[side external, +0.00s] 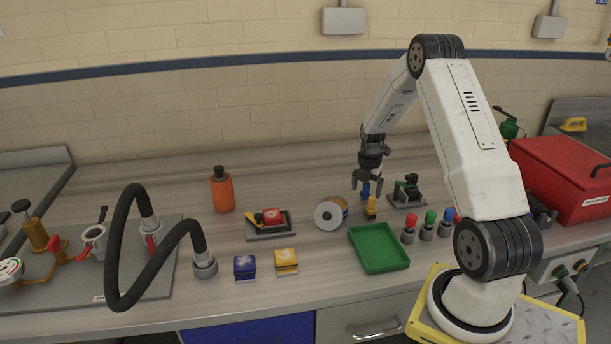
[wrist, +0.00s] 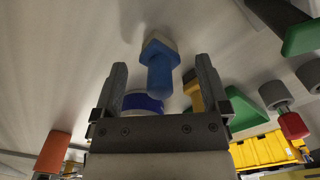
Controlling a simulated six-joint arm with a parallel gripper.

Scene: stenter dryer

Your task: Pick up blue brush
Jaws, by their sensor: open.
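The blue brush (side external: 366,189), with a blue handle and a pale base, stands on the bench below my gripper (side external: 367,181). In the wrist view the blue brush (wrist: 160,68) lies in the gap between the two fingers of my gripper (wrist: 161,72). The fingers are apart, with visible space on both sides of the handle. I cannot tell how far down they reach along it. A yellow brush (side external: 371,207) stands close by, and it also shows in the wrist view (wrist: 192,92), partly hidden by the right finger.
A tape roll (side external: 329,215) stands left of the brushes. A green tray (side external: 379,248) lies in front. A small green-and-dark device (side external: 407,190) and several coloured-top pieces (side external: 428,226) are to the right. A red box (side external: 570,178) stands far right. Bench behind the brushes is clear.

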